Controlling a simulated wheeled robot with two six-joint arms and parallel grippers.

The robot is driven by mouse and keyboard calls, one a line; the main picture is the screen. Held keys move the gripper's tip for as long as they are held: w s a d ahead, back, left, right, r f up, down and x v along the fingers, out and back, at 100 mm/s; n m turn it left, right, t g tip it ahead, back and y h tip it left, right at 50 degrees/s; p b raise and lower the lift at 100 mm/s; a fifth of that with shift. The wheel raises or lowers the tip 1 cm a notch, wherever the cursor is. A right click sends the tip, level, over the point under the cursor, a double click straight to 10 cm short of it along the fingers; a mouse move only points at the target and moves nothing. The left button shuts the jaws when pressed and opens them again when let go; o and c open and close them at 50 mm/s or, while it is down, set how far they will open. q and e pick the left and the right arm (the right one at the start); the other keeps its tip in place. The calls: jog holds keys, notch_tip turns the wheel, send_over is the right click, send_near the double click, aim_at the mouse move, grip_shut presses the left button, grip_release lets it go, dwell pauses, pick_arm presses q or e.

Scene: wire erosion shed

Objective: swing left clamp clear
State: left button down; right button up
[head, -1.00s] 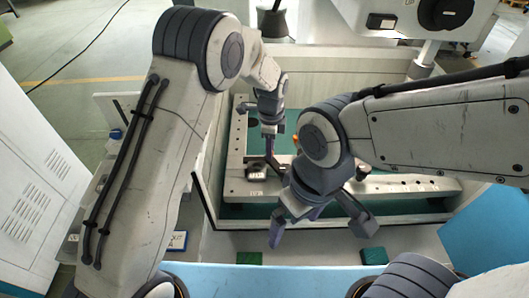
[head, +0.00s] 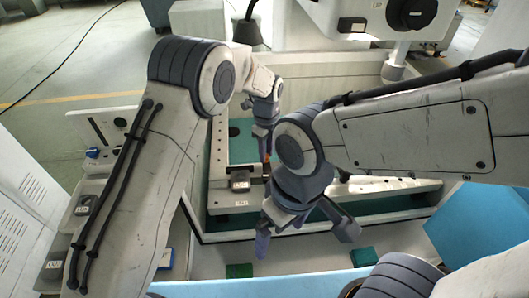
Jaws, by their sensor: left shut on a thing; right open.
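The left clamp (head: 240,181) is a dark block with a pale label on the left part of the pale frame in the machine's tank. My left gripper (head: 264,150) points down just to the right of and behind it, shut on part of the clamp; a small orange piece shows at its fingertips. The exact grip is too small to make out. My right gripper (head: 305,234) is open and empty, nearer to me, in front of the frame. My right arm hides part of the frame and most of what lies on its right side.
The pale frame (head: 222,150) lies in the green-floored tank. The tank's near wall (head: 225,236) runs in front of it. Two green blocks (head: 239,270) (head: 362,257) lie on the near ledge. The machine head (head: 375,18) overhangs at the back right.

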pick_arm(q)
jog(key=shift+d, duration=0.1)
dwell(0.3)
jog(key=c, duration=0.7)
grip_release()
jog(key=shift+o, duration=0.2)
jog(key=shift+r, duration=0.1)
notch_tip(320, 180, up, 10)
jog(key=b, duration=0.3)
jog(key=shift+r, duration=0.2)
